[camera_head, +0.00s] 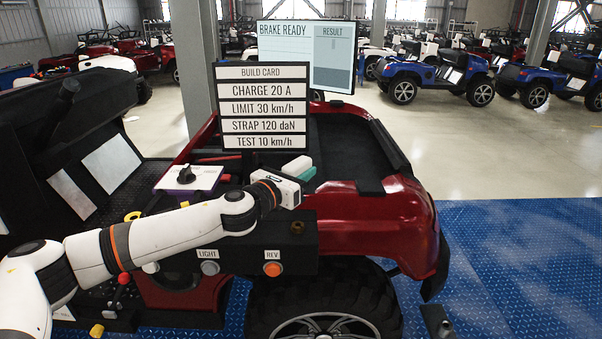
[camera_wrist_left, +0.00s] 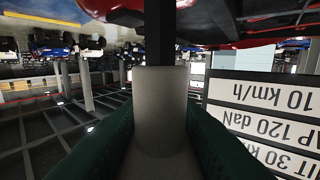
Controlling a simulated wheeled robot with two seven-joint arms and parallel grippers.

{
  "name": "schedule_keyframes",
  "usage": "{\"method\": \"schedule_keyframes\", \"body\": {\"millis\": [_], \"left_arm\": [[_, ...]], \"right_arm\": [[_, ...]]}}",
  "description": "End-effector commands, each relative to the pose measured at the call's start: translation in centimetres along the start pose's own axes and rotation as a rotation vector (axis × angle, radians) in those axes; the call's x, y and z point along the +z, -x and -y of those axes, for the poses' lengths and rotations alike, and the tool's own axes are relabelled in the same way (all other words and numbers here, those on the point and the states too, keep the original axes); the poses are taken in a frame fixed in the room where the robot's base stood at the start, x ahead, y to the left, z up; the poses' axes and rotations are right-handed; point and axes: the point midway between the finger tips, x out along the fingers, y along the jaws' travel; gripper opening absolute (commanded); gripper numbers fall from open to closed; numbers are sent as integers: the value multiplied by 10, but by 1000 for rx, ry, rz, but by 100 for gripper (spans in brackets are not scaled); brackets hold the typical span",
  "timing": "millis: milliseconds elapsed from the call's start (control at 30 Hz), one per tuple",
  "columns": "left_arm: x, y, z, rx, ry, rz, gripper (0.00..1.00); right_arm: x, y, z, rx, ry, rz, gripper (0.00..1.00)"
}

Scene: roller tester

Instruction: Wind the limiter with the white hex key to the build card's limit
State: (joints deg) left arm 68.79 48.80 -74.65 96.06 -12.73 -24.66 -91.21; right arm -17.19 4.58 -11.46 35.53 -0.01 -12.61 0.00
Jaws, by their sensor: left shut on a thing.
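My left gripper (camera_head: 302,172) is above the front of the red vehicle. It is shut on the white hex key (camera_head: 296,165), whose pale top shows beside a green finger. In the left wrist view the key's pale round handle (camera_wrist_left: 162,100) sits between two green fingers, with a dark shaft running from it. The shaft's tip is out of that view, so I cannot tell what it touches. The build card (camera_head: 262,106) reads LIMIT 30 km/h. A brass fitting (camera_head: 297,227) sits on the black panel below the gripper; I cannot tell if it is the limiter. My right gripper is not in view.
The black panel carries LIGHT (camera_head: 210,267) and REV (camera_head: 272,269) buttons. A screen (camera_head: 312,50) behind the card reads BRAKE READY. The blue floor at right is mostly clear.

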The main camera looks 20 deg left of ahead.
Motion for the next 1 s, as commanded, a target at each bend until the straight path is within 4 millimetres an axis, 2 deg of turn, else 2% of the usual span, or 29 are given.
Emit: {"method": "schedule_keyframes", "body": {"millis": [267, 667, 1000], "left_arm": [[0, 0, 1, -222, 2, -1, 0], [0, 0, 2, -260, 0, -1, 0], [0, 0, 4, -581, 3, 0, 0]], "right_arm": [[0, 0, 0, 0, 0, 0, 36], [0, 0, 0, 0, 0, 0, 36], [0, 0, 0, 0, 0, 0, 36]]}}
